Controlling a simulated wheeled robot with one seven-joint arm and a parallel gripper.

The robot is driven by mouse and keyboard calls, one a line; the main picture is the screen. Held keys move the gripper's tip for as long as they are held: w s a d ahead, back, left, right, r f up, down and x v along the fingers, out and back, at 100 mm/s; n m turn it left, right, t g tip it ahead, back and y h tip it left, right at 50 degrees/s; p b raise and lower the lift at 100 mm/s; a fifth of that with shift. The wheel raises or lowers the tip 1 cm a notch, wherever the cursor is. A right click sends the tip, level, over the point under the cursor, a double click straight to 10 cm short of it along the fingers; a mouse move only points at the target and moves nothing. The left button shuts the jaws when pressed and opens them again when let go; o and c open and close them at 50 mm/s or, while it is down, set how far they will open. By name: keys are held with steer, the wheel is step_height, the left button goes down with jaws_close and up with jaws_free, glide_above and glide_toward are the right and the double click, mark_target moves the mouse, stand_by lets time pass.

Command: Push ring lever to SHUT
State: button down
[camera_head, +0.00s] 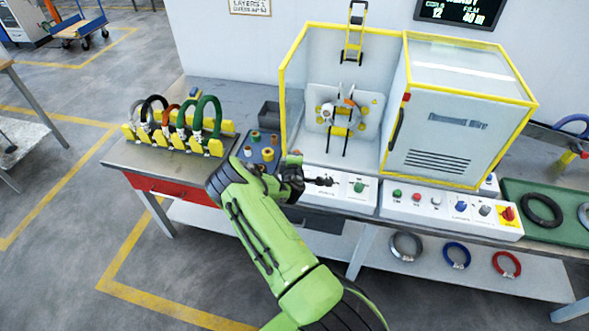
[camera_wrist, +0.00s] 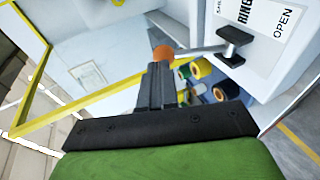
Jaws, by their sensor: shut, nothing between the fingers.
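The ring lever (camera_wrist: 200,50) shows in the wrist view as a grey rod with an orange ball knob (camera_wrist: 163,53) at its left end and a black pivot (camera_wrist: 235,42) at its right end. In the head view my gripper (camera_head: 298,172) is at the left end of the white control panel (camera_head: 340,198), and the lever is mostly hidden or too small to make out.
The yellow-framed machine (camera_head: 342,105) stands open behind the panel, beside a white cabinet (camera_head: 445,130). A rack with several coils (camera_head: 180,130) stands on the left of the bench. Small spools (camera_head: 268,153) lie in a tray just behind my gripper. Buttons (camera_head: 416,201) line the panel to the right.

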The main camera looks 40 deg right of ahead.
steer(key=shift+w+d, duration=0.45)
steer(key=shift+d, duration=0.1)
steer(key=shift+r, duration=0.1)
stand_by(0.3)
